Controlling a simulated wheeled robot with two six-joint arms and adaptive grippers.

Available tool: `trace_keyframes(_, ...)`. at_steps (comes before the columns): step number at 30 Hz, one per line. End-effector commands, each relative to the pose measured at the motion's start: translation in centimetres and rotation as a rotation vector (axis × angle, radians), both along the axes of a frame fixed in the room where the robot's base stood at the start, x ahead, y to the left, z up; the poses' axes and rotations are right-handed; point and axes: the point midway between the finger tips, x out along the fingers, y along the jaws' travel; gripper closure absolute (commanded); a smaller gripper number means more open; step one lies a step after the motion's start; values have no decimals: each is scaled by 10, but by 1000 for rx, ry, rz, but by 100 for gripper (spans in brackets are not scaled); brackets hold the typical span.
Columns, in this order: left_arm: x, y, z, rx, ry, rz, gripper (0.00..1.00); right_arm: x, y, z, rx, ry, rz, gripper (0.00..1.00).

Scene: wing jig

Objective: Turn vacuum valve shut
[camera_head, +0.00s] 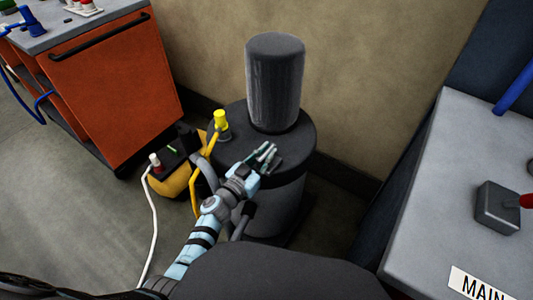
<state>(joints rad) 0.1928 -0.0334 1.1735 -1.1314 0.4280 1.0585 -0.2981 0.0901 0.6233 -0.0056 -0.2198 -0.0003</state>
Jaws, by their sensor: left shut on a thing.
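My left gripper (264,156) reaches in from the lower left over the top of a dark round tank (245,112). Its pale green-grey fingers are shut on a small dark part at the tank's front right, which I take to be the vacuum valve. The fingers hide most of this part, so I cannot tell how far it is turned. A dark upright cylinder (275,82) stands on the tank behind the gripper. A yellow knob (220,119) is on the tank's left side. My right gripper is not in view.
A yellow and black box (174,178) with hoses and a white cable stands left of the tank. An orange cabinet (118,88) is at the upper left. A grey bench (460,150) with a red-handled block (495,208) is at the right. A wall is behind.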

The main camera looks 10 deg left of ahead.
Motion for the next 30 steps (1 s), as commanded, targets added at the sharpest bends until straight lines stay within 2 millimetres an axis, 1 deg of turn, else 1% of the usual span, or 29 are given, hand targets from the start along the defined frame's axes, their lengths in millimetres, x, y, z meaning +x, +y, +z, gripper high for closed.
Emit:
trace_keyframes(8, 0, 2, 1, 2, 1, -74, 100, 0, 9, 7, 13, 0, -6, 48)
trace_keyframes(14, 1, 2, 1, 1, 2, -199, 100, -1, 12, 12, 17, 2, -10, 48)
trace_keyframes(17, 1, 2, -1, 2, 2, -271, 100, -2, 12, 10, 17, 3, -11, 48)
trace_keyframes(23, 1, 2, -3, 1, 1, -400, 100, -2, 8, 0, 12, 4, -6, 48)
trace_keyframes(30, 0, 1, -2, 1, 1, -498, 100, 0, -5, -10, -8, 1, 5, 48)
